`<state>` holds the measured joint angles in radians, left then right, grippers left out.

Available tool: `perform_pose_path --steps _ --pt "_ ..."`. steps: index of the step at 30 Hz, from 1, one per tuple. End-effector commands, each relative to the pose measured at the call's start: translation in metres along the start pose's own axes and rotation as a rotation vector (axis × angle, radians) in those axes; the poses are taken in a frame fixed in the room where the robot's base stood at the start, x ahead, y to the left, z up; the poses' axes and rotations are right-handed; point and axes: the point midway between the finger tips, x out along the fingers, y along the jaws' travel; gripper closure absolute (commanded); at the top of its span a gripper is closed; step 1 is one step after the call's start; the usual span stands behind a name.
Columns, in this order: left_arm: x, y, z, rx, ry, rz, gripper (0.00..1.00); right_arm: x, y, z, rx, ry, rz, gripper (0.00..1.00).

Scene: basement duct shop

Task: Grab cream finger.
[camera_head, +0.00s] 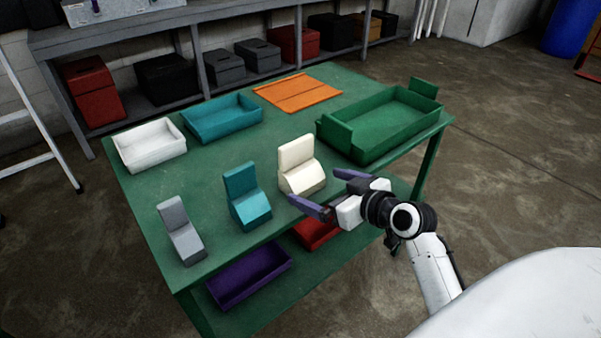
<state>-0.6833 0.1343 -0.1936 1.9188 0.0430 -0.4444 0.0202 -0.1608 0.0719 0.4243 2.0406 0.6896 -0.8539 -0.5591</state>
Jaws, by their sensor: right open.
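The cream finger (301,166) is a wedge-footed block with a tall back, standing upright on the green table (215,183) near its front edge. A teal block (246,196) and a grey block (181,230) of similar shape stand to its left. My right gripper (321,191) is open, just to the right of and in front of the cream finger, with its two purple-tipped fingers spread. One fingertip appears close to the block's lower front; I cannot tell whether it touches. My left gripper is not in view.
A white tray (150,146), a teal tray (222,119), an orange panel (297,93) and a green tray (384,123) lie farther back on the table. A purple tray (248,276) and a red tray (316,234) sit on the lower shelf. A ladder (38,125) stands at left.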

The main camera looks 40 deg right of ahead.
Motion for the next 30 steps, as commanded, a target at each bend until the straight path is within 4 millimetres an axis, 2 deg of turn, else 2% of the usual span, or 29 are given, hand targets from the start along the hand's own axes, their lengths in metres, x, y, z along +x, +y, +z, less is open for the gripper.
perform_pose_path --steps 3,8,14,18,26,27,30 --pt "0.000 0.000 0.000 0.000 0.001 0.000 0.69 0.016 0.000 -0.001 0.001 0.001 -0.001 0.02" --pt "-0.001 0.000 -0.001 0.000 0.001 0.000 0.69 0.027 0.000 -0.002 0.001 -0.001 -0.001 0.02" --pt "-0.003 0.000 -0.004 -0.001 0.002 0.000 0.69 0.055 0.000 -0.010 0.004 0.000 -0.003 0.02" --pt "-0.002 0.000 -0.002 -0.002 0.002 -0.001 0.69 0.071 0.000 -0.007 0.001 -0.003 -0.001 0.02" --pt "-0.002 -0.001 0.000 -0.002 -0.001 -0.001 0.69 0.075 0.000 -0.007 -0.002 -0.004 -0.001 0.02" --pt "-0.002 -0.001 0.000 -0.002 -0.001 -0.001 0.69 0.075 0.000 -0.007 -0.002 -0.004 -0.001 0.03" --pt "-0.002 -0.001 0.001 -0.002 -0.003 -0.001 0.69 0.074 0.000 -0.007 -0.001 -0.004 -0.001 0.20"
